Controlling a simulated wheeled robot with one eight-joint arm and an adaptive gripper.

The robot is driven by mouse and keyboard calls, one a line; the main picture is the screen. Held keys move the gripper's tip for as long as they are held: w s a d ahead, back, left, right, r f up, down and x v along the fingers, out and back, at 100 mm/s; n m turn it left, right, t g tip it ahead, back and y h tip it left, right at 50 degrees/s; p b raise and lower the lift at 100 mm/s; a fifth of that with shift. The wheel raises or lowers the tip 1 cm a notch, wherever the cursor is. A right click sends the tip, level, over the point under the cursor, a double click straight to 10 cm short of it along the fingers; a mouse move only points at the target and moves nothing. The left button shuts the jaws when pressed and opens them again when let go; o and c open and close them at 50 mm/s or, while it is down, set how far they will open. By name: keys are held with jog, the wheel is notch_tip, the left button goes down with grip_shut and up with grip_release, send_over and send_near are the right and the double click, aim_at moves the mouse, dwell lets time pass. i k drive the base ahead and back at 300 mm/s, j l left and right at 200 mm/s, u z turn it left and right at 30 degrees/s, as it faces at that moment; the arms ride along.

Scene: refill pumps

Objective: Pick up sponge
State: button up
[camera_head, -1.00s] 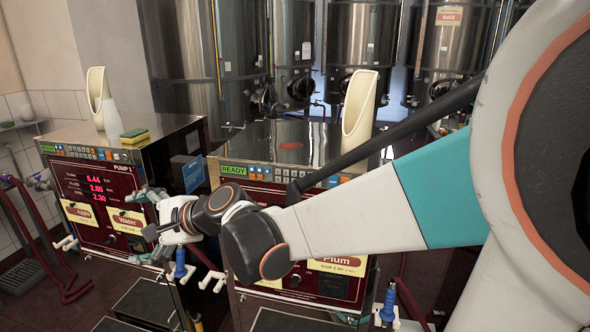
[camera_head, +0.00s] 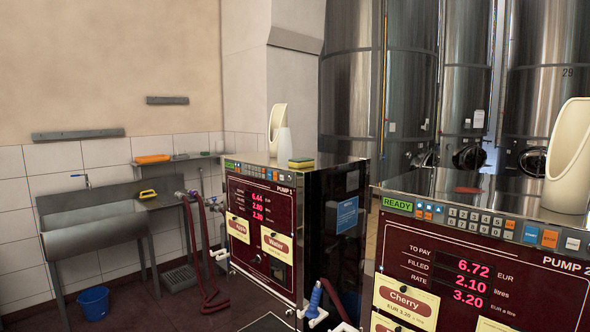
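A sponge (camera_head: 301,162), yellow with a green layer, lies on the steel top of the left pump, labelled PUMP 1 (camera_head: 262,222), near its right front part. It stands just right of a white bottle-like container (camera_head: 283,143) and a cream scoop-shaped vessel (camera_head: 276,125). My gripper and arm are out of view, so their distance to the sponge does not show.
A sink (camera_head: 95,230), a blue bucket (camera_head: 94,303) and a side shelf with an orange item (camera_head: 153,158) are at left. Steel tanks (camera_head: 351,85) stand behind.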

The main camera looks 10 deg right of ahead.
aim_at(300, 163)
jog(key=i+j, duration=0.15)
jog(key=j, duration=0.25)
jog(key=i+j+z, duration=0.1)
jog(key=j, duration=0.25)
jog(key=i+j, duration=0.15)
jog(key=j, duration=0.25)
jog(key=i+j+z, duration=0.1)
jog(key=j, duration=0.3)
jog(key=i+j, duration=0.15)
jog(key=j, duration=0.25)
jog(key=i+j+z, duration=0.1)
jog(key=j, duration=0.3)
